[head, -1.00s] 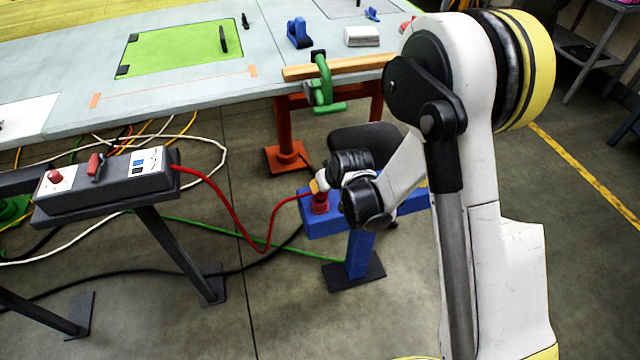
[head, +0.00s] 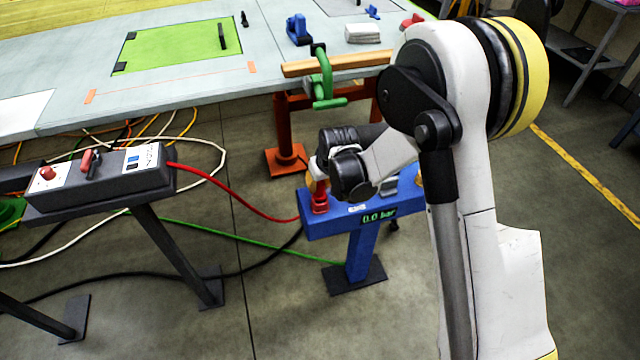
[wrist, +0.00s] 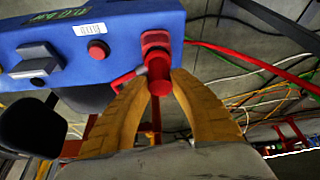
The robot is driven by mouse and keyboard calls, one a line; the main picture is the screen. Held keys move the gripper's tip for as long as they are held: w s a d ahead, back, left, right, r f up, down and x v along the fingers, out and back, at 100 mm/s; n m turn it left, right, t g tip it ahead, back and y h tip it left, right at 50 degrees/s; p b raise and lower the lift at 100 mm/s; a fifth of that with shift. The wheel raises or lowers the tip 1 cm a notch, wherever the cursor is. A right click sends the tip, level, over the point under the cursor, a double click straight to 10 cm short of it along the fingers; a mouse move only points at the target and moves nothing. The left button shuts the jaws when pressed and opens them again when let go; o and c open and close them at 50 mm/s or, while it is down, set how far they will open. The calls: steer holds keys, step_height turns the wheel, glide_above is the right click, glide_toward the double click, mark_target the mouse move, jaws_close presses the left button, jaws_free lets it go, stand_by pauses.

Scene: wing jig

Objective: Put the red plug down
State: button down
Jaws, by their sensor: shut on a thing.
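The red plug (wrist: 158,68) is between the fingertips of my gripper (wrist: 156,84) in the wrist view, at a red socket (wrist: 155,40) on the blue stand. My gripper's yellow fingers are shut on the plug. I cannot tell how deep the plug sits in the socket. In the head view the red plug and socket (head: 319,200) show at the left end of the blue stand (head: 340,228). My wrist hides most of the gripper there. A red cable (head: 228,188) runs from the stand to the grey box on the left.
The blue stand has a "0.0 bar" display (head: 379,217) and a red button (wrist: 97,50). The grey control box (head: 100,182) stands at left. The workbench (head: 185,85) with a green clamp (head: 323,80) is behind. Cables lie across the floor.

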steer(key=c, duration=1.2)
jaws_free()
steer(key=shift+f, duration=0.15)
steer(key=shift+r+p, duration=0.4)
steer(key=shift+r, duration=0.05)
steer(key=p+v, duration=0.4)
steer(key=v, duration=0.8)
steer(key=shift+r+p, duration=0.2)
steer(key=shift+p, duration=0.2)
steer(key=shift+s+f, duration=0.1)
